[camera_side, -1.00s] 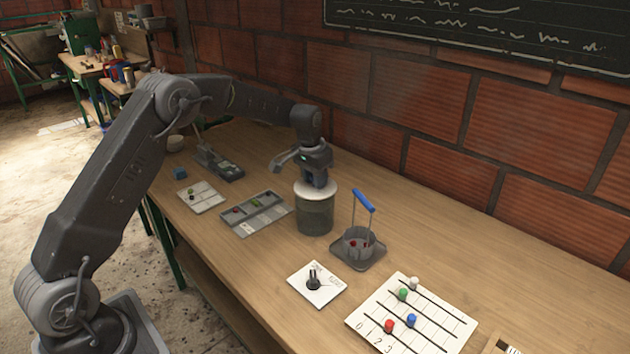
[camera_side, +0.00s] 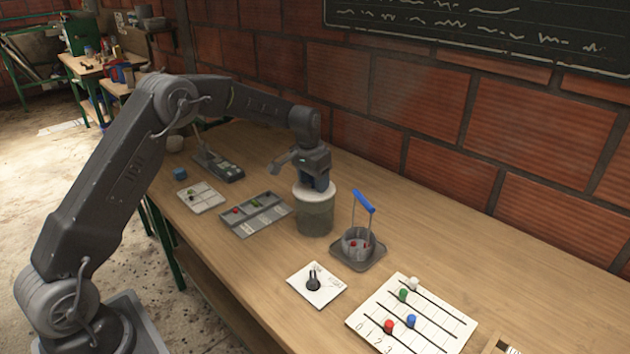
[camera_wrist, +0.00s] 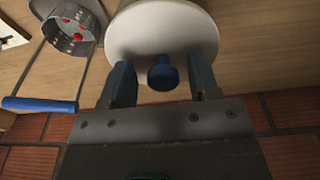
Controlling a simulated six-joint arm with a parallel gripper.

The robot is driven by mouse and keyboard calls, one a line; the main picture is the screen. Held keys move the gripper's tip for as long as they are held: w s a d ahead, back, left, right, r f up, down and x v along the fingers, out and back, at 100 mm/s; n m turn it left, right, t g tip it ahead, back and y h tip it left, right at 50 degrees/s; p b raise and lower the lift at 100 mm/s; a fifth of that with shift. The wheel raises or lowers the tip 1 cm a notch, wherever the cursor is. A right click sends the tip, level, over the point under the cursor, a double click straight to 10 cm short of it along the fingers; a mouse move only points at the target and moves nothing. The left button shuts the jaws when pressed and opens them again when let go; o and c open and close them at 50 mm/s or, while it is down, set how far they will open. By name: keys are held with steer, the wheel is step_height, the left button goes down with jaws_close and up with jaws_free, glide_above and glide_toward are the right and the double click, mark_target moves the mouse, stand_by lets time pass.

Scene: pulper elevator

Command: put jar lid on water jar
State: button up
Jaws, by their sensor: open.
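The water jar (camera_side: 315,217) is a greenish, see-through cylinder standing upright on the bench. The white round jar lid (camera_side: 326,192) sits on top of the jar; in the wrist view the lid (camera_wrist: 188,22) shows as a white disc with a blue knob (camera_wrist: 162,72). My gripper (camera_side: 317,184) is right above the lid in the side view. In the wrist view my gripper (camera_wrist: 163,80) is open, with one finger on each side of the knob and gaps between. The lid's exact seating on the rim is partly hidden by my gripper.
A grey cup with red berries and a blue handle (camera_side: 364,201) stands close to the right of the jar. A grey sorting tray (camera_side: 235,229) lies to its left. A white dial card (camera_side: 328,296) and a numbered board (camera_side: 455,325) lie in front.

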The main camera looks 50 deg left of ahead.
mark_target(310, 190)
steer(key=s+d+r+t, duration=0.15)
steer(key=s+r, duration=0.25)
steer(key=r, duration=0.5)
steer(key=s+d+r+g, duration=0.1)
steer(key=s+d+r, duration=0.25)
steer(key=r, duration=0.55)
steer(key=s+d+r+t, duration=0.1)
steer(key=s+d, duration=0.2)
steer(key=s, duration=0.6)
steer(key=s+d+r+t, duration=0.2)
steer(key=s, duration=0.8)
steer(key=s+d+f, duration=0.2)
steer(key=s+f, duration=0.2)
steer(key=s, duration=0.5)
steer(key=shift+s+f, duration=0.35)
steer(key=shift+f, duration=0.05)
steer(key=shift+t, duration=0.25)
steer(key=shift+c, duration=0.4)
